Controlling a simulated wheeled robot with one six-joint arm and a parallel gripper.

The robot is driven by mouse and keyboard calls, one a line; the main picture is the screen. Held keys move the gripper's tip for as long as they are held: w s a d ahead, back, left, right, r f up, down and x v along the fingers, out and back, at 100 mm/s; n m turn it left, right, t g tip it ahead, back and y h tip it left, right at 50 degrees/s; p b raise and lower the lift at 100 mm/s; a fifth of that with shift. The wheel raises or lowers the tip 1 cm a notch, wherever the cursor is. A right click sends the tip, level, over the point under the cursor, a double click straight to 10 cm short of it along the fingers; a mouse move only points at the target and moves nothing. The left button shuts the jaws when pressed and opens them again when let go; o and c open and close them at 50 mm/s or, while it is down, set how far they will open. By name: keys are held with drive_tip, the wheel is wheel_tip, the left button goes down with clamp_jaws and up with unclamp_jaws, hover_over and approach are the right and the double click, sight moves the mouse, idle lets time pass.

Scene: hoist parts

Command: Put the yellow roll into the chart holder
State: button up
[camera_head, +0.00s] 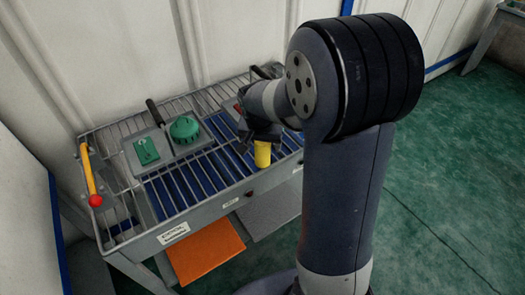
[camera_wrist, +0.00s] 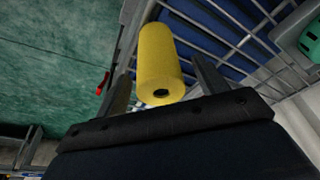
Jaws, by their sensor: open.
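The yellow roll (camera_head: 262,154) shows just below my gripper (camera_head: 262,133), near the front edge of the wire-topped bench. In the wrist view, the roll (camera_wrist: 160,58) lies between the two fingers of my gripper (camera_wrist: 164,76), with its end and dark centre hole facing the camera. The fingers are open, with a visible gap on each side of the roll. My arm hides part of the bench's right side in the head view. I cannot tell which part is the chart holder.
The grey wire-topped bench (camera_head: 225,203) has a blue surface under its bars. A green round part (camera_head: 184,129) and a green block (camera_head: 146,151) sit on grey plates there. A yellow handle with a red knob (camera_head: 95,200) stands at the left end. Green floor lies open right.

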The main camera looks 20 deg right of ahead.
drive_tip(key=shift+c, duration=0.6)
drive_tip(key=c, duration=1.1)
